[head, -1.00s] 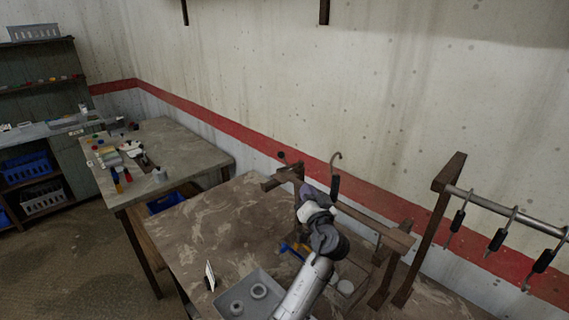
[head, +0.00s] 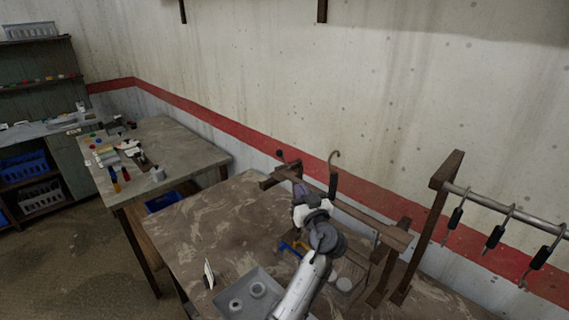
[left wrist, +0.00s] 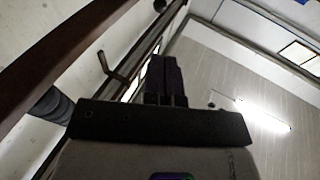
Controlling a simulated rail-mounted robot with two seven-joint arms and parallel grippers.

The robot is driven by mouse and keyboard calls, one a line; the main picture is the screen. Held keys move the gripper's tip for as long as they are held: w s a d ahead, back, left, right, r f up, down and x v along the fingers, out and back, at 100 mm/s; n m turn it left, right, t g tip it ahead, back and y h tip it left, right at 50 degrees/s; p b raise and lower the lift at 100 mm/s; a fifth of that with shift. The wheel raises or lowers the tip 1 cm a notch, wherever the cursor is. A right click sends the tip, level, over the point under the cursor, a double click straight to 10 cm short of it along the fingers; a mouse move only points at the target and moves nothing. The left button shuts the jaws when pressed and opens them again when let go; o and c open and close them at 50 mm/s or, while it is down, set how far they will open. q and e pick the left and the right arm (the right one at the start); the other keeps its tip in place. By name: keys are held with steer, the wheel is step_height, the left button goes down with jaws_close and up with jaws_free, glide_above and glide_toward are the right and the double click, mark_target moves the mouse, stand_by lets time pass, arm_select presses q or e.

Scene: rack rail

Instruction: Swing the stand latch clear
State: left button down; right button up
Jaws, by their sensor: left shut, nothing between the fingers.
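The wooden stand (head: 370,221) has a crossbar between posts on the brown table. A thin lever with a dark round knob (head: 280,153) sticks up at the stand's left end, seemingly the latch. A dark knob (left wrist: 159,5) also shows at the top of the left wrist view. A metal hook with a black handle (head: 333,185) is at the crossbar. My left gripper (head: 298,188) is shut and empty, in front of the crossbar, right of and below the knob. Its fingers (left wrist: 166,75) point up together in the left wrist view. Contact cannot be told. My right gripper is out of view.
A grey tray (head: 268,281) with round parts lies on the brown table (head: 205,225), left of my arm. At right, a metal rail (head: 490,203) carries several hanging hooks. The table's left part is clear. A second table (head: 185,150) stands behind left.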

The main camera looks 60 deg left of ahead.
mark_target(281, 156)
arm_select(q)
steer(key=p+x, duration=0.2)
steer(key=x, duration=1)
steer(key=shift+r+p, duration=0.15)
steer(key=shift+p, duration=0.25)
steer(key=shift+x, duration=0.9)
steer(key=shift+a, duration=0.1)
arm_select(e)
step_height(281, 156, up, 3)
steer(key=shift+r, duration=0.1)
